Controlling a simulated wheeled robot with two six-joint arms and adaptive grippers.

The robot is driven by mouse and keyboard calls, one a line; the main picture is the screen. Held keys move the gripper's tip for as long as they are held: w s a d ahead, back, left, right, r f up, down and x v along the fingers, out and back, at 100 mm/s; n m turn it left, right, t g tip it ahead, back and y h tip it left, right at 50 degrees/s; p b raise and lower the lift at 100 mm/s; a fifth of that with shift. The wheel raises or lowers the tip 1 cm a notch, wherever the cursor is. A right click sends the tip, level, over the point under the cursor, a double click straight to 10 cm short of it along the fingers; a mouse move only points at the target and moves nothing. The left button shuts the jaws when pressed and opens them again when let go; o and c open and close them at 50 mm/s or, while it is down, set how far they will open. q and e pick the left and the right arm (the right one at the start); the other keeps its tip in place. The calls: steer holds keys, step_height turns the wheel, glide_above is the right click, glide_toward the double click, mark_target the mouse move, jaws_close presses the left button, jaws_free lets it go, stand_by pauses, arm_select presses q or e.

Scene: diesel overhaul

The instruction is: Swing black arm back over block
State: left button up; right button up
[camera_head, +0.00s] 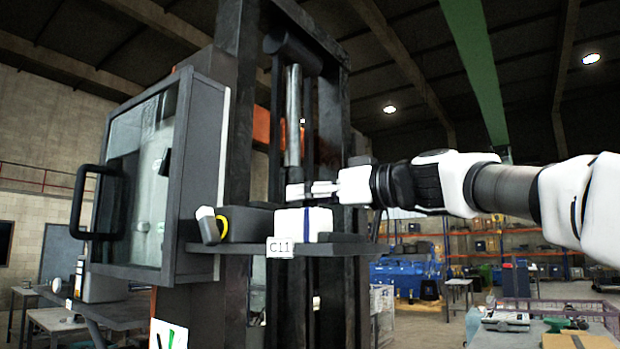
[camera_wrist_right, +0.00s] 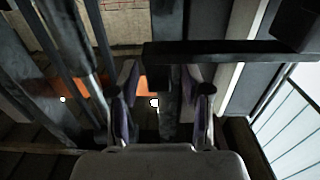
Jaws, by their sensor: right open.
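My right gripper (camera_head: 300,190) comes in from the right, beside the lower end of an upright steel rod (camera_head: 293,120) and above a white box (camera_head: 303,222) on a dark shelf. In the right wrist view its two fingers (camera_wrist_right: 163,108) are apart, with nothing gripped between them. A black bar (camera_wrist_right: 225,51) crosses that view just beyond the fingertips; I cannot tell whether it is the task's black arm. No block shows clearly as the task's block. My left gripper is not in view.
A glass-fronted cabinet (camera_head: 140,180) with a black handle (camera_head: 82,205) stands left. The dark shelf (camera_head: 345,248) bears a "C11" tag (camera_head: 279,247). Dark uprights (camera_head: 333,130) rise close behind the gripper. Workbenches and blue machinery (camera_head: 405,275) are farther back.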

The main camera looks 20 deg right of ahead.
steer(key=shift+d+f, duration=0.1)
steer(key=shift+w, duration=0.1)
jaws_close()
